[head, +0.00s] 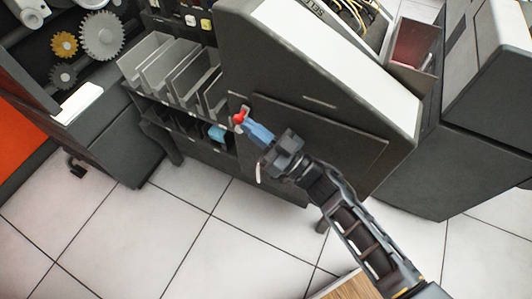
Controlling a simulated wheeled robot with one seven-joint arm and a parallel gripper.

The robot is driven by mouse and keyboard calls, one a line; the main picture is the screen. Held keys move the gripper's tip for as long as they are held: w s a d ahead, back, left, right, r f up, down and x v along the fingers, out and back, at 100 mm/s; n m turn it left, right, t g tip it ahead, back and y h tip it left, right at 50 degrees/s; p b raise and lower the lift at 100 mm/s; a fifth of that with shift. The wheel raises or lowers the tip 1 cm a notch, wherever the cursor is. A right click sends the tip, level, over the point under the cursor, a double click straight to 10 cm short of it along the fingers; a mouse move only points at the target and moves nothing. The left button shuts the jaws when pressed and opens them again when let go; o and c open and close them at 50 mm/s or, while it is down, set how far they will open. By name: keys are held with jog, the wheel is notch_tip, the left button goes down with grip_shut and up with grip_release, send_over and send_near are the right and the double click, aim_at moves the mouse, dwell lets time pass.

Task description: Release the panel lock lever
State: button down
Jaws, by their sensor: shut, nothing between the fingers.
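The lock lever (239,118) shows as a small red knob at the left edge of the dark side panel (345,143). My gripper (247,125) is shut, with its blue fingers pointing up and left at the lever. The fingertips are right at the red knob; I cannot tell whether they touch it. Part of the lever's mount is hidden behind the fingertips. The panel lies flat in the side of the dark grey machine (240,60).
Grey sorting bins (170,65) stand left of the lever, with a blue item (216,133) on the shelf below. Gears (101,36) show at the upper left. A box with a red inside (412,45) is at the upper right. The tiled floor (150,240) is open at lower left.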

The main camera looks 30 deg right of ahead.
jog(key=shift+w+a+r+p, duration=0.25)
jog(key=shift+w+a+r, duration=0.2)
jog(key=shift+w, duration=0.15)
jog(key=shift+w+a+r+p, duration=0.2)
jog(key=shift+w+a+r, duration=0.15)
jog(key=shift+w+r, duration=0.15)
